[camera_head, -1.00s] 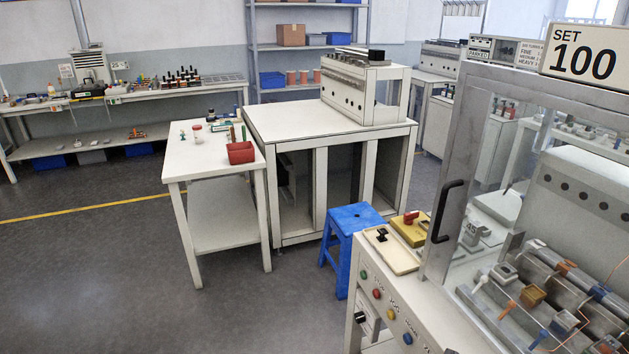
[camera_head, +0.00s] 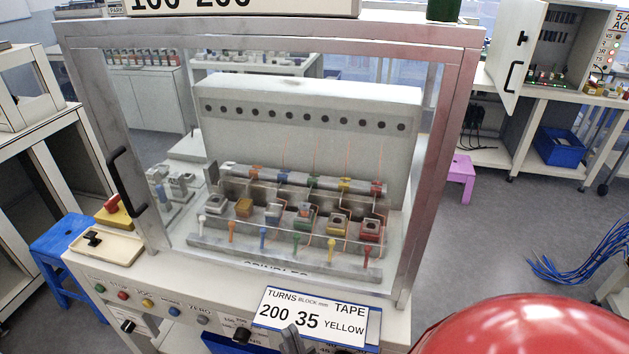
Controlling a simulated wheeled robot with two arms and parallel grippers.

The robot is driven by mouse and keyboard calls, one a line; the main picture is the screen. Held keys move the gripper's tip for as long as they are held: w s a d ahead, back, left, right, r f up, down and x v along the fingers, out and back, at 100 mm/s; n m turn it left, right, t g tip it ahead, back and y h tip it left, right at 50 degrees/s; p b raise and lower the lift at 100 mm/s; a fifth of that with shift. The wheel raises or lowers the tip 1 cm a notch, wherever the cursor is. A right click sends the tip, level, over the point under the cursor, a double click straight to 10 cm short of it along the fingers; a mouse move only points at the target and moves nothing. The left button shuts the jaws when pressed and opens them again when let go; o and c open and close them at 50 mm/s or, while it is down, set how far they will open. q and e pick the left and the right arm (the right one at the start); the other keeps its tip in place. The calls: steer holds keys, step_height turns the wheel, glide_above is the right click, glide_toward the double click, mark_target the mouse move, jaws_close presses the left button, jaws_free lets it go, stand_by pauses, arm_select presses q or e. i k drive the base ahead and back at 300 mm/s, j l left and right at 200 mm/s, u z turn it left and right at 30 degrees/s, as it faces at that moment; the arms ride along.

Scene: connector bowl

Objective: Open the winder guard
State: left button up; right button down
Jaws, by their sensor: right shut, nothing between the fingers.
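The winder guard (camera_head: 462,130) is a metal-framed clear panel standing upright in front of the winder, and it looks closed. Its black handle (camera_head: 126,181) is on the left side of the frame. Behind the panel the winder (camera_head: 310,103) shows a row of coloured coil blocks and pegs. The tip of my right gripper (camera_head: 295,340) shows at the bottom edge, in front of the machine's TURNS/TAPE card, shut and empty. It is apart from the handle, below and to its right. Most of this gripper is out of frame. My left gripper is not in view.
A panel of coloured buttons (camera_head: 148,302) runs along the machine front below the guard. A blue stool (camera_head: 62,240) stands at the left.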

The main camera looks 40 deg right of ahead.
mark_target(124, 166)
steer(key=z, duration=0.65)
steer(key=j+u, duration=0.4)
steer(key=j, duration=0.45)
steer(key=i+j+u, duration=0.1)
steer(key=j+u, duration=0.3)
steer(key=j, duration=0.4)
